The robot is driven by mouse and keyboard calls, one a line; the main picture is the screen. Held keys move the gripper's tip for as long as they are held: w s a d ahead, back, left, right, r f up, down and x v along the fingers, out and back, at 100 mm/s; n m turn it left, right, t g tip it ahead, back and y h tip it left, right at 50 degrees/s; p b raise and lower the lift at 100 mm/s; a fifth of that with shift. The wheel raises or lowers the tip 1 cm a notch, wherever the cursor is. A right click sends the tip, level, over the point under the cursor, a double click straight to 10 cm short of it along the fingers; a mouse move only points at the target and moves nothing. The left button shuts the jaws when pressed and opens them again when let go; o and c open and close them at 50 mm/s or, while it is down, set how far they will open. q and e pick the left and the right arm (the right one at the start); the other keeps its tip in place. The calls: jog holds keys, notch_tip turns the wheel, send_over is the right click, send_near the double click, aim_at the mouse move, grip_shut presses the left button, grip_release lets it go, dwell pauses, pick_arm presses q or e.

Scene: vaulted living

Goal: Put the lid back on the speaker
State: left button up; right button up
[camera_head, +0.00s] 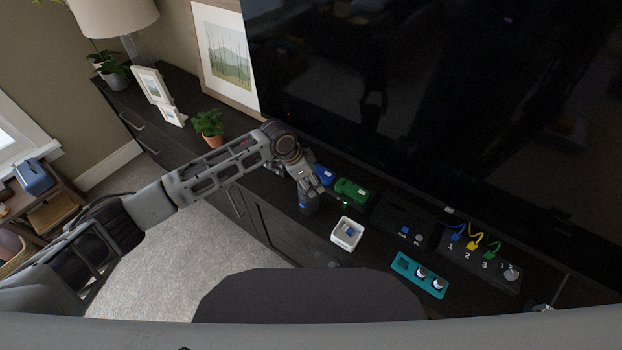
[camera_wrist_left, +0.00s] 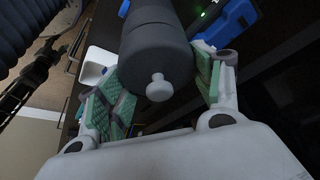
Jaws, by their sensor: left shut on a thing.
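The speaker (camera_head: 310,206) is a dark grey cylinder with a small blue light, near the front edge of the dark console. My left gripper (camera_head: 304,182) is above it, pointing down. In the left wrist view, the dark round lid (camera_wrist_left: 157,68), with a pale knob facing the camera, sits between the green-padded fingers of my left gripper (camera_wrist_left: 160,90). The gripper is shut on the lid. Another dark grey section (camera_wrist_left: 150,18) shows behind the lid, in line with it. I cannot tell whether the two touch. My right gripper is not in view.
A white square container (camera_head: 346,234) stands right of the speaker. Blue (camera_head: 325,175) and green (camera_head: 352,192) objects lie behind it. A teal tray (camera_head: 419,274) and a numbered cable box (camera_head: 480,258) are farther right. A potted plant (camera_head: 208,125) stands left. The television (camera_head: 430,110) rises behind.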

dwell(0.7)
pick_arm(q)
jog(key=shift+f+p, duration=0.1)
jog(key=shift+p, duration=0.3)
dwell(0.7)
jog(key=shift+p, duration=0.4)
dwell(0.6)
jog(key=o, duration=0.9)
